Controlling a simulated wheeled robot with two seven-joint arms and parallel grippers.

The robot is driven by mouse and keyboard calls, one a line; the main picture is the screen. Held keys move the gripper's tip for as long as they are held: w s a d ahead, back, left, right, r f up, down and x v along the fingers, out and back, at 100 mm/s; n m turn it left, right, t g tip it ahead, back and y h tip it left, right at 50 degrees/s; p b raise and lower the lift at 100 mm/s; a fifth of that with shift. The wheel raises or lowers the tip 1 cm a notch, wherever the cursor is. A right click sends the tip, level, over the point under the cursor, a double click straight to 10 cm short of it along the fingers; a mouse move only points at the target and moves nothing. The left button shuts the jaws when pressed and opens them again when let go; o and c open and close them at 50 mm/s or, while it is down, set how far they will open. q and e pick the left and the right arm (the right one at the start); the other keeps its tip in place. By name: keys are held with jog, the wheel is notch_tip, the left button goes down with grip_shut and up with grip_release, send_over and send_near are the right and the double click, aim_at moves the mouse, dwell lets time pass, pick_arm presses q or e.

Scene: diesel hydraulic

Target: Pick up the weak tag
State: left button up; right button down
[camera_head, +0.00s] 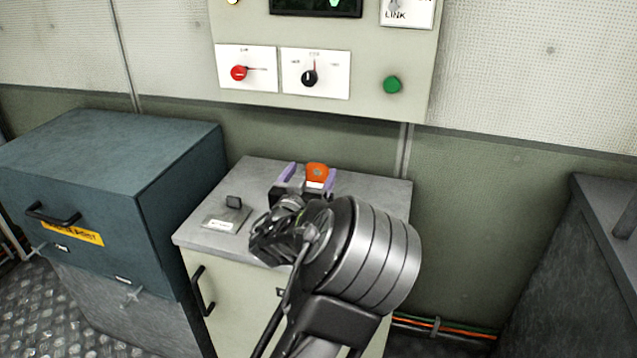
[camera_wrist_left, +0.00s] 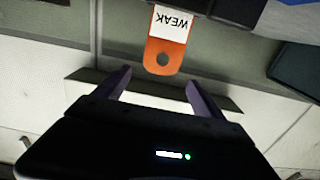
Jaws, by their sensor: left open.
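The weak tag is an orange tag (camera_head: 317,172) with a hole. In the wrist view the tag (camera_wrist_left: 164,58) shows a white label reading WEAK, upside down in the picture. My left gripper (camera_head: 309,177) has two purple fingers, one on each side of the tag in the head view. In the wrist view my left gripper (camera_wrist_left: 158,76) is open, with the tag centred between and just beyond the fingertips. No contact with the tag shows. My right gripper is not in view.
A pale cabinet with a grey top (camera_head: 255,174) stands under the tag, with a small black-handled plate (camera_head: 226,218) on it. A blue-grey box (camera_head: 95,165) stands left. A wall panel (camera_head: 365,99) with red and black knobs and a green button is behind.

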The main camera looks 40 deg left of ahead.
pick_arm(q)
jog(key=shift+x, duration=1.4)
jog(key=x, duration=0.5)
jog(key=shift+f, duration=0.1)
grip_shut()
dwell(0.4)
